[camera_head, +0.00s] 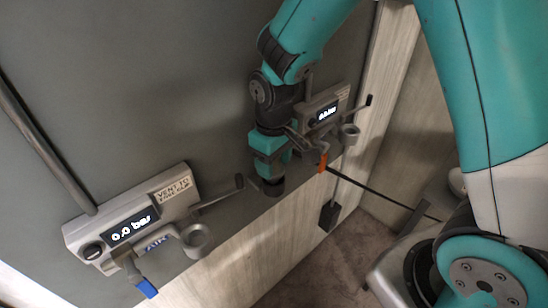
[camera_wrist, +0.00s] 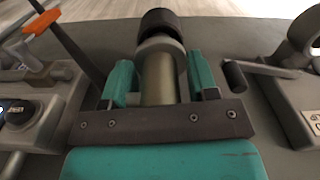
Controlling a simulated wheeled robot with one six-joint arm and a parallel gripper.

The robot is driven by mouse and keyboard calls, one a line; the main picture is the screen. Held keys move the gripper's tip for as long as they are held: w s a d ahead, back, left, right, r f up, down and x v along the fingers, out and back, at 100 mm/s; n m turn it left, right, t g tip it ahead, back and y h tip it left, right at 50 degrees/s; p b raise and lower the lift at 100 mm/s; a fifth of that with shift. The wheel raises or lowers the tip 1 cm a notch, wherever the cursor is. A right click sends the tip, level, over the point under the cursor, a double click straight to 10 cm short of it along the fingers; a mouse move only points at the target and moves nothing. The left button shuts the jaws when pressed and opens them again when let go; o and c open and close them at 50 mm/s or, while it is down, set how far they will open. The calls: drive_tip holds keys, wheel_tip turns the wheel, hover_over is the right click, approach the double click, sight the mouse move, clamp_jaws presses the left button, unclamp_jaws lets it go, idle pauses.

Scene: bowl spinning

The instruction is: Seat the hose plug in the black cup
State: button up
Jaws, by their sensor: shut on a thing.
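My gripper (camera_head: 268,168) points down between two wall units in the head view. In the wrist view its teal fingers (camera_wrist: 158,78) are shut on a brass-coloured cylinder (camera_wrist: 158,82), apparently the hose plug. A pale grey collar sits at its far end. A ribbed black round piece (camera_wrist: 158,24) lies just beyond the collar. It shows as a dark round end (camera_head: 272,187) below my gripper in the head view. I cannot tell whether this black piece is part of the plug or the black cup, nor whether anything is seated.
The left unit (camera_head: 130,216) reads 0.0 bar and has a blue lever (camera_head: 147,288) and a grey ring (camera_head: 195,239). The right unit (camera_head: 322,108) has an orange lever (camera_head: 323,162) and another grey ring (camera_head: 350,133). A black block (camera_head: 329,216) hangs below.

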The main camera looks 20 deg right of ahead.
drive_tip(key=shift+f, duration=0.55)
drive_tip(key=shift+s+f+b, duration=0.1)
drive_tip(key=shift+f+b, duration=0.3)
idle(0.3)
drive_tip(key=o, duration=1.1)
drive_tip(key=shift+c, duration=0.2)
wheel_tip(320, 180, up, 18)
drive_tip(key=b, duration=0.2)
drive_tip(key=shift+f, duration=0.25)
drive_tip(key=s+a+f+y, duration=0.2)
drive_tip(key=s, duration=0.7)
drive_tip(key=s+a+f+n+y+b, duration=0.1)
drive_tip(key=s+a+f+y, duration=0.1)
drive_tip(key=s, duration=0.7)
drive_tip(key=shift+a+n+b, duration=0.25)
drive_tip(key=shift+n+b, duration=0.05)
